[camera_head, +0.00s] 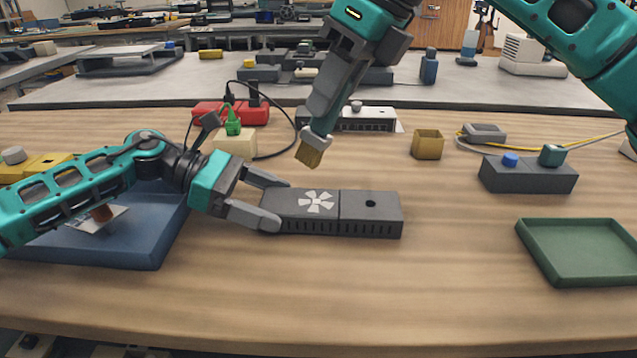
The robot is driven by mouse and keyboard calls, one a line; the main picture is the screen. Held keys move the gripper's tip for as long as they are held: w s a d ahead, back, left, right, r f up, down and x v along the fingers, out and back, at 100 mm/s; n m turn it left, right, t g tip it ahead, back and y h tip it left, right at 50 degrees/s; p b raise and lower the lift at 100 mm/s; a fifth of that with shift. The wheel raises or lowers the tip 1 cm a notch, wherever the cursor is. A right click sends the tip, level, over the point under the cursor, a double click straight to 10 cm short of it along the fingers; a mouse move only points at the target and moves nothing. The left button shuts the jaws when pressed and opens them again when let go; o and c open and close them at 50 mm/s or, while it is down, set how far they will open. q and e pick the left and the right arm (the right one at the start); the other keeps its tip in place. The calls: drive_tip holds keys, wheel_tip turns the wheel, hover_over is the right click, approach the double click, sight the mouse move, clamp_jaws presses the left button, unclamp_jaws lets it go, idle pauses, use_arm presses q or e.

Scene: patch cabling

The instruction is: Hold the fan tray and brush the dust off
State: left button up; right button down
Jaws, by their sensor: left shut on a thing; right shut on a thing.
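The fan tray (355,211) is a dark grey box with a white fan symbol on top, a round hole at its right and slots along its front. It lies on the wooden table at the centre. My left gripper (283,205) is shut on the tray's left end, one finger at the back and one at the front. My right gripper (325,120) comes down from above and is shut on a brush, whose tan bristles (310,152) point down above and behind the tray's left part, apart from it. No separate dust is plain on the tray top.
A green tray (588,252) is at the right. A dark box with blue and teal knobs (527,174) stands behind it. A small tan box (428,144), a red power strip (231,112) and a cream block with a green top (235,145) stand behind the fan tray.

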use_arm(q)
drive_tip(key=o, duration=0.8)
